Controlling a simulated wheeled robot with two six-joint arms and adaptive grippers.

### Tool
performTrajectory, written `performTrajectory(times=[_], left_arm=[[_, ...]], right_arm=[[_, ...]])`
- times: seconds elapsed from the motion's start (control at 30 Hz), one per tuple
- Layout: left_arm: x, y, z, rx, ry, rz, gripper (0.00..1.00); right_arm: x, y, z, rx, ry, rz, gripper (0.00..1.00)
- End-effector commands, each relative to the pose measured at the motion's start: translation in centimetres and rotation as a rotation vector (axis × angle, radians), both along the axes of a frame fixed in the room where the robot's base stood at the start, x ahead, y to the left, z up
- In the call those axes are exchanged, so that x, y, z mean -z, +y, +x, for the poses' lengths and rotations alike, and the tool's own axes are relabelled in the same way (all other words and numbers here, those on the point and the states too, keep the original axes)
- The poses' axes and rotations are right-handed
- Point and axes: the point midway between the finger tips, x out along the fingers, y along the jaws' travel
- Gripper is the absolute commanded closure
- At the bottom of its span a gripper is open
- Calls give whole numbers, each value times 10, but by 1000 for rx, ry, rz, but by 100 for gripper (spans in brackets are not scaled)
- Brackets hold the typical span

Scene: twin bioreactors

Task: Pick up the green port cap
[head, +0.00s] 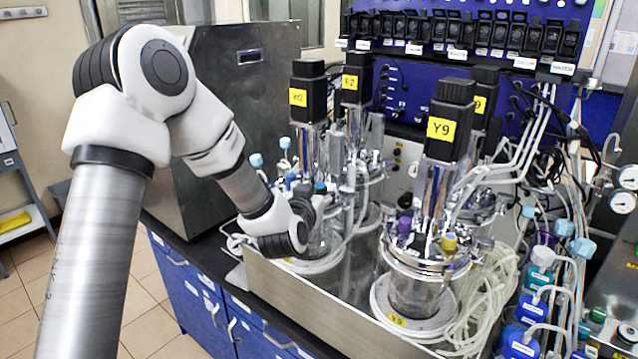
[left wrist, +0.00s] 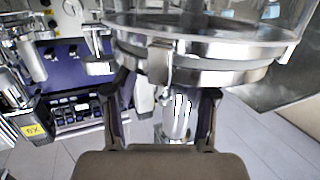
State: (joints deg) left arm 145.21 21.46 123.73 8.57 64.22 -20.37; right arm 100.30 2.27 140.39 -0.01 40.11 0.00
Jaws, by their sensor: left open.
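My left gripper (head: 317,203) is at the headplate of the left bioreactor (head: 318,243), on its near side. In the left wrist view its two fingers (left wrist: 161,108) stand apart, with a steel rim and a clamp-like metal part beyond and between them. No green cap is distinguishable in the left wrist view. My right gripper is not in view.
A second bioreactor (head: 415,285) with a black motor marked Y9 (head: 450,118) stands to the right, with purple and yellow caps. Tubing (head: 480,310) and blue-capped bottles (head: 520,340) crowd the right side. A steel cabinet (head: 225,110) stands behind my left arm.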

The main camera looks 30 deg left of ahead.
Motion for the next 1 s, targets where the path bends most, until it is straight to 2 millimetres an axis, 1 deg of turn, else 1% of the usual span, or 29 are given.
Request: performTrajectory(times=[0.1,0.13,0.2,0.3,0.43,0.47,0.73,0.87,0.9,1.0], left_arm=[[3,-1,-1,2,5,-1,45],[3,-1,-1,2,6,-1,53],[4,-1,-1,2,6,-1,72],[4,-1,-1,2,8,-2,92],[4,-1,-1,2,9,-2,93],[4,-1,-1,2,9,-2,96],[3,-1,-1,3,9,-2,97],[-7,-1,-1,3,5,-2,97],[-11,-1,-1,3,3,-1,100],[-26,-1,0,2,-2,-1,100]], right_arm=[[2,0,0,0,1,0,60],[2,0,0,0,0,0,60],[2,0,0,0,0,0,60],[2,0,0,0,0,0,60],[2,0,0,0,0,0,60],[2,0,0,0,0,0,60],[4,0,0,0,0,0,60],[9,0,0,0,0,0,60],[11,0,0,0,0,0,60],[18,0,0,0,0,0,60]])
